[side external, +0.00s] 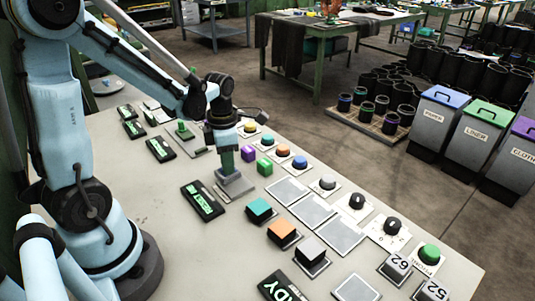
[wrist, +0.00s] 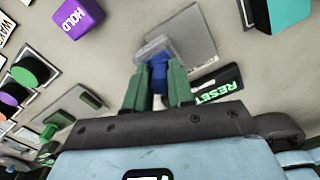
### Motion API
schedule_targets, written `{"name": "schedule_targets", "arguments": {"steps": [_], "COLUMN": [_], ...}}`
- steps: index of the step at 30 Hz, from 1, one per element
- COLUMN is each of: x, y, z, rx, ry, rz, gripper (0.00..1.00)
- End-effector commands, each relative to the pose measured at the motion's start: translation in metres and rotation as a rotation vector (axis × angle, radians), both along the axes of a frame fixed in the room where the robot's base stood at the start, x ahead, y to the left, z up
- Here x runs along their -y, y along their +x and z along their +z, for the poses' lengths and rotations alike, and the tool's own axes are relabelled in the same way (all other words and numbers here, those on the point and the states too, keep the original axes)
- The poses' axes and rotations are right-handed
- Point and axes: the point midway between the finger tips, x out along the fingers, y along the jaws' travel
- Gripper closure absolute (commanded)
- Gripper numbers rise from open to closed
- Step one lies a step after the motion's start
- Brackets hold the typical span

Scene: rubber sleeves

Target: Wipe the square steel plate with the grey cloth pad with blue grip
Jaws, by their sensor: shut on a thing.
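My gripper (side external: 227,163) points down over the table, its green fingers shut on the blue grip (wrist: 158,72) of the cloth pad. The grey pad (wrist: 150,49) shows just beyond the fingertips in the wrist view. It overlaps the near left part of the grey square steel plate (wrist: 190,30). In the side view, pad and plate form one grey patch (side external: 236,186) under the gripper, and I cannot tell their edges apart. The fingers hide part of the grip. Whether the pad touches the plate is hard to tell.
A RESET sign (side external: 203,201) lies close beside the plate. A purple HOLD block (wrist: 79,17) and a teal block (side external: 260,211) stand nearby. A green-handled piece (side external: 183,130) stands behind. Buttons, knobs and flat grey squares (side external: 311,209) fill the table's right side. The front left is clear.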

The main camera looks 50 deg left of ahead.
Motion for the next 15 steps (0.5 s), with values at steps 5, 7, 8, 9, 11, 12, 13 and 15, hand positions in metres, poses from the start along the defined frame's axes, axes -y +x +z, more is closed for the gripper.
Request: {"name": "schedule_targets", "arguments": {"steps": [5, 7, 8, 9, 11, 12, 13, 15], "x": [0.001, 0.001, 0.001, 0.001, 0.001, 0.001, 0.001, 0.001], "y": [0.000, 0.000, 0.000, 0.000, 0.000, 0.000, 0.000, 0.000], "z": [0.016, 0.022, 0.025, 0.029, 0.034, 0.038, 0.041, 0.047], "rx": [0.000, 0.000, 0.000, 0.000, 0.000, 0.000, 0.000, 0.000], "ry": [-0.002, -0.002, -0.002, -0.002, -0.002, -0.002, -0.003, -0.003], "rz": [-0.001, -0.001, -0.001, -0.001, -0.001, -0.001, -0.001, -0.001], "gripper": [1.00, 1.00, 1.00, 1.00, 1.00, 1.00, 1.00, 1.00]}}
